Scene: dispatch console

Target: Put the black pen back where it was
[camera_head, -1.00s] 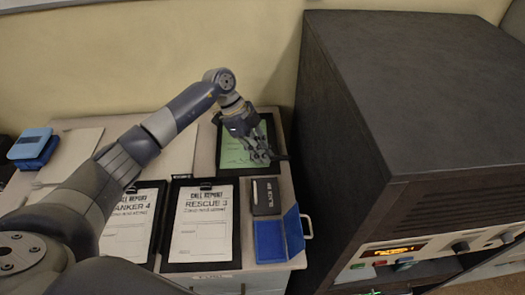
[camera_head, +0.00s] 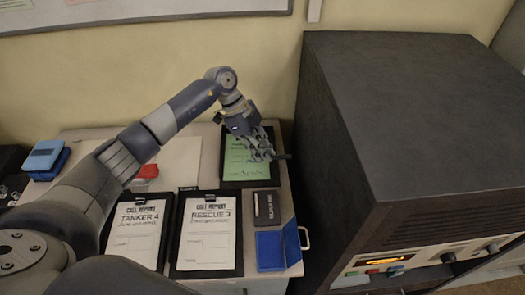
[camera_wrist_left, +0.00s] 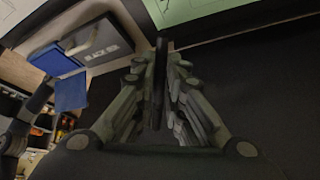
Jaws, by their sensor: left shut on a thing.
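My left gripper (camera_head: 268,152) is shut on the black pen (camera_head: 281,157), above the right side of a clipboard with a green sheet (camera_head: 240,160). In the head view the pen is mostly hidden by the fingers, with a dark end sticking out to the right. In the left wrist view the pen (camera_wrist_left: 162,75) stands lengthwise between the fingers, clear of the table. My right gripper is not in view.
A black ink box (camera_head: 267,208) and an open blue stamp pad (camera_head: 270,251) lie nearer. Clipboards for Tanker 4 (camera_head: 139,226) and Rescue 3 (camera_head: 208,234) lie left. A tall dark cabinet (camera_head: 410,120) stands close on the right. A red object (camera_head: 148,171) lies behind my arm.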

